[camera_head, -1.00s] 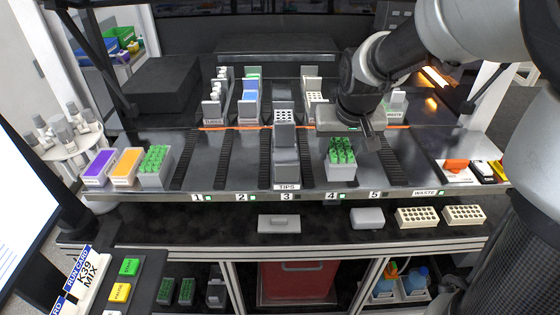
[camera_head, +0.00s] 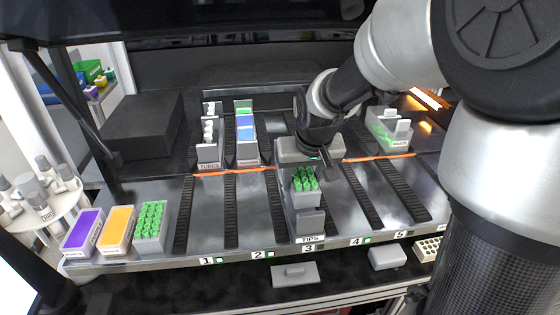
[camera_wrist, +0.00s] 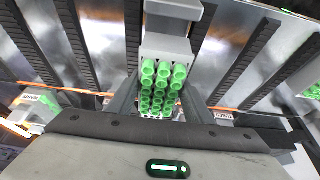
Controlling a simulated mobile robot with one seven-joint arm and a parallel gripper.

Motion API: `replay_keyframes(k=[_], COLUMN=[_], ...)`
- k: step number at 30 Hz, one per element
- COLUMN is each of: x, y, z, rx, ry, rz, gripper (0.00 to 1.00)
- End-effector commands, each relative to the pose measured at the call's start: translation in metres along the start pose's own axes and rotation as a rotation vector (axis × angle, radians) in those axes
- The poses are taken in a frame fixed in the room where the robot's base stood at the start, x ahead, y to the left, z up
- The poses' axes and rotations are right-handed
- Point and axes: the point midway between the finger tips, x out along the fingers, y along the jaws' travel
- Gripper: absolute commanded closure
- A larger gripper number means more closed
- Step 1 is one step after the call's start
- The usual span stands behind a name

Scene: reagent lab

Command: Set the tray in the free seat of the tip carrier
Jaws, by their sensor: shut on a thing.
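The tray of green tips (camera_head: 304,184) is in my gripper (camera_head: 311,163), over the tip carrier in lane 3. The tip carrier (camera_head: 310,222) is a grey block marked TIPS, its front part bare towards the deck's front edge. In the wrist view, the green tray (camera_wrist: 162,90) stands upright between the two fingers of my gripper (camera_wrist: 160,105). The grey carrier (camera_wrist: 168,45) shows just beyond it. My gripper body hides the carrier's rear. I cannot tell whether the tray's underside touches the seat.
A tubes carrier (camera_head: 208,152) and a carrier with blue and green items (camera_head: 246,140) stand behind left. A waste carrier (camera_head: 389,128) is behind right. Purple (camera_head: 84,232), orange (camera_head: 117,229) and another green box (camera_head: 151,225) sit at front left. Lanes 4 and 5 look clear near the front.

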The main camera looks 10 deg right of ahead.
Motion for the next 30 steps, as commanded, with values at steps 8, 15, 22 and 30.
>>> replay_keyframes(k=[8, 15, 22, 30], x=[0.027, 0.055, 0.055, 0.058], y=[0.000, -0.001, 0.000, 0.000], z=[0.012, 0.023, 0.023, 0.024], rx=[-0.002, -0.002, -0.001, -0.001], ry=[-0.002, -0.001, 0.001, 0.000], rz=[0.000, -0.001, 0.000, 0.000], gripper=[0.80, 0.80, 0.80, 0.35])
